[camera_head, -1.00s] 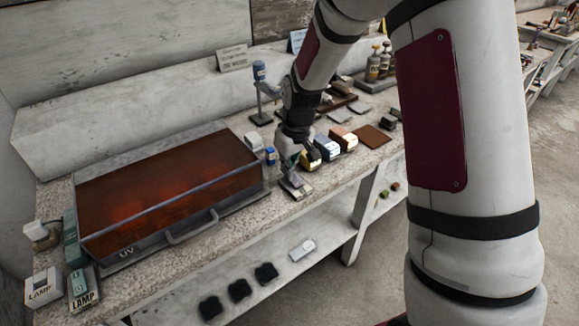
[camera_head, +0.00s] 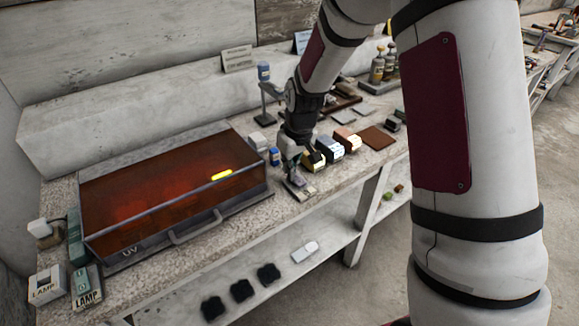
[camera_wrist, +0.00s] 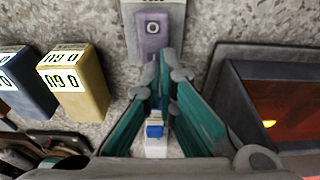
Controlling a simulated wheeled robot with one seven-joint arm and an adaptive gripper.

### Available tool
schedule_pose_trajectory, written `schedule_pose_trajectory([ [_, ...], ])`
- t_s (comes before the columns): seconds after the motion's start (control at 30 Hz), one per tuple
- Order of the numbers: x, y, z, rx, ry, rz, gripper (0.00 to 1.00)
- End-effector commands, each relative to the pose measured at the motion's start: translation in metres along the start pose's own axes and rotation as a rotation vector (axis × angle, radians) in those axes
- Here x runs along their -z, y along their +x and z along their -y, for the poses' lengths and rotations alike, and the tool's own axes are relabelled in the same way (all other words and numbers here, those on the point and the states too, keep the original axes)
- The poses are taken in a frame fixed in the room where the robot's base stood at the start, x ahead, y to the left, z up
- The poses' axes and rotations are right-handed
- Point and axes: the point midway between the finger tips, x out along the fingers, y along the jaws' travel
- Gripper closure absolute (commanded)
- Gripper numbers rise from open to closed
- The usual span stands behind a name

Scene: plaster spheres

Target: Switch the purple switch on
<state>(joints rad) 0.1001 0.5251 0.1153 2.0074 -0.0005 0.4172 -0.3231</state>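The purple switch (camera_wrist: 152,35) sits on a grey plate on the bench, at the top of the wrist view. A pale round mark shows on its face. In the head view, the plate (camera_head: 303,193) lies at the bench's front edge, right of the UV box, with the switch mostly hidden by my gripper. My gripper (camera_wrist: 164,57) points down over the switch. Its green-sided fingers come together at the tips, at the switch's near end. I see nothing held at the tips. Whether they touch the switch is unclear.
The UV box (camera_head: 130,252) with an orange lid stands left; a yellow light (camera_head: 221,175) shows in it. A yellow block (camera_wrist: 75,83) and a blue block (camera_wrist: 25,82) stand beside my gripper. A small blue bottle (camera_head: 274,156) stands close behind.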

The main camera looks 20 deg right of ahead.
Motion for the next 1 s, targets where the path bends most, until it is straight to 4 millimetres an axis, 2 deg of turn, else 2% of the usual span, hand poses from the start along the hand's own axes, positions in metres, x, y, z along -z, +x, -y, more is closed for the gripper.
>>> schedule_pose_trajectory([
  [0.03, -0.020, 0.007, -0.002, 0.007, 0.008, 0.047, 1.00],
  [0.33, -0.020, 0.007, -0.003, 0.007, 0.008, 0.047, 1.00],
  [0.47, -0.019, 0.001, -0.002, 0.006, 0.008, 0.044, 1.00],
  [0.57, -0.017, -0.012, 0.000, 0.005, 0.007, 0.038, 1.00],
  [0.73, -0.009, -0.048, 0.006, 0.001, 0.003, 0.019, 1.00],
  [1.0, -0.004, -0.103, 0.005, 0.000, 0.002, 0.012, 1.00],
])
